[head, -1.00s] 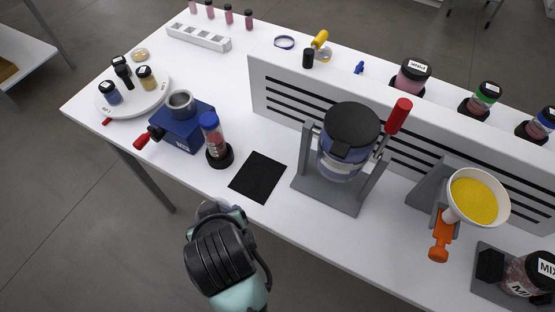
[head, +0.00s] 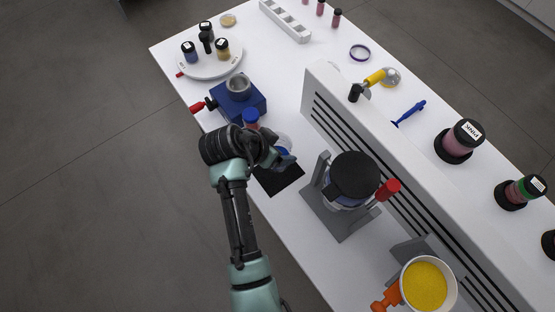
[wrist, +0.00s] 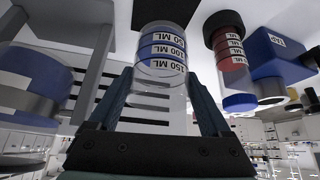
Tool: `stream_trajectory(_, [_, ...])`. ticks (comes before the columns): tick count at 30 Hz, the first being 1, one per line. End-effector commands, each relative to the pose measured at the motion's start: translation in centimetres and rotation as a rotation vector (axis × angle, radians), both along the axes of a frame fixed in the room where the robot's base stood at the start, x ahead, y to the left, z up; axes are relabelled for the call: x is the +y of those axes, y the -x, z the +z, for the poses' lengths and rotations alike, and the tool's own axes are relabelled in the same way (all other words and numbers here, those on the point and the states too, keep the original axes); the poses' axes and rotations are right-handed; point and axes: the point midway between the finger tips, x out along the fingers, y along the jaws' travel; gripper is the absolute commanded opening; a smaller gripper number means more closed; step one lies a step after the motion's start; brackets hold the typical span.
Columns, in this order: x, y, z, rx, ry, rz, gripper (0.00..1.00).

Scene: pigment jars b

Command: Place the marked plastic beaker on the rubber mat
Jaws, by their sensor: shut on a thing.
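The marked plastic beaker (wrist: 161,55) is clear with blue bands and ML labels. In the wrist view it sits between the two fingers of my gripper (wrist: 160,100), which is shut on it. In the head view the beaker (head: 285,143) shows partly beside my gripper (head: 274,156), which hides some of it. The black rubber mat (head: 287,182) lies flat on the white table, just below the beaker in the picture, partly hidden by my gripper. The mat (wrist: 165,11) also shows at the top of the wrist view, behind the beaker. I cannot tell whether they touch.
A blue-capped tube (head: 250,117) stands close by, near a blue heater-like box (head: 239,97) with a metal cup. A black-lidded jar (head: 354,175) in a grey stand is right of the mat. A slotted white panel (head: 390,160) runs behind. A white turntable (head: 210,66) holds small jars.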

Motion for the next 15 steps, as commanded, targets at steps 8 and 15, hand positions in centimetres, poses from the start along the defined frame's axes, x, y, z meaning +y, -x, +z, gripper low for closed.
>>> stream_trajectory(8, [0.0,0.0,-3.1,0.000,0.000,0.001,0.16])
stream_trajectory(15, [0.0,0.0,-6.2,0.000,0.000,0.003,0.16])
